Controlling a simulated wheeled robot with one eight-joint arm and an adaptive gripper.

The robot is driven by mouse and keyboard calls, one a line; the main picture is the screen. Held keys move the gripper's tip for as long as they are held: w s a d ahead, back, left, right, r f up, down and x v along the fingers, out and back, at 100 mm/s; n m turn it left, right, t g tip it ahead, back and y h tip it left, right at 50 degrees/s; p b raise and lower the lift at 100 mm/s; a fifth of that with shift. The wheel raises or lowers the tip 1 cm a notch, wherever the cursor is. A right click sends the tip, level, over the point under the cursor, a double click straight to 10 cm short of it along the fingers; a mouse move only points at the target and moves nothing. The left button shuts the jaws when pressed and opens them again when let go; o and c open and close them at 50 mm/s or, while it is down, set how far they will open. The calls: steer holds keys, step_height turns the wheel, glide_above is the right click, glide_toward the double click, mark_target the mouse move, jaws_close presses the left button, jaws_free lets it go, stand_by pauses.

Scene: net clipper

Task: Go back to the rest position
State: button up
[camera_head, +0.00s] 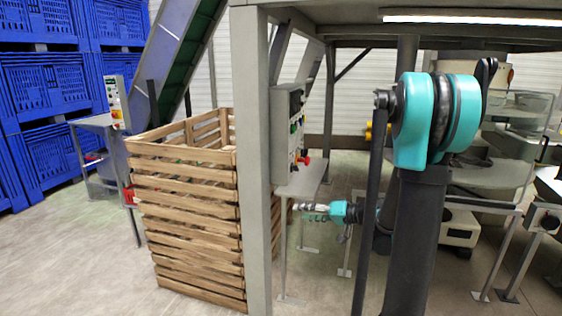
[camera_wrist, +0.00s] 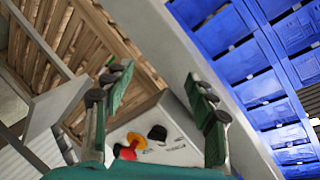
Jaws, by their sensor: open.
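My gripper (camera_head: 304,208) is low in the head view, in front of the teal wrist of my arm and pointing left. In the wrist view my gripper (camera_wrist: 156,80) shows two green fingers with dark joints, spread wide apart with nothing between their tips. A grey control box (camera_head: 287,133) with a red button stands above and left of it in the head view. The box face (camera_wrist: 180,150), with red, yellow and black knobs, shows behind the fingers in the wrist view. I cannot tell its exact distance from the fingers.
A wooden slatted crate (camera_head: 190,215) stands left of a grey post (camera_head: 252,160). Blue plastic crates (camera_head: 45,90) are stacked at the far left. A small metal stand (camera_head: 305,180) is under the control box. Grey floor lies open at the front left.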

steer(key=s+d+f+g+h, duration=0.1)
steer(key=s+d+f+h, duration=0.2)
steer(key=s, duration=0.4)
steer(key=s+d+f+g+h, duration=0.1)
steer(key=s+d+f+h, duration=0.2)
steer(key=s+f+h, duration=0.2)
steer(key=s+d+f+m+g+h, duration=0.1)
steer(key=s+d+f+h, duration=0.2)
steer(key=s, duration=0.8)
steer(key=shift+d+f+h, duration=0.15)
steer(key=shift+f+h, duration=0.55)
steer(key=shift+h, duration=0.2)
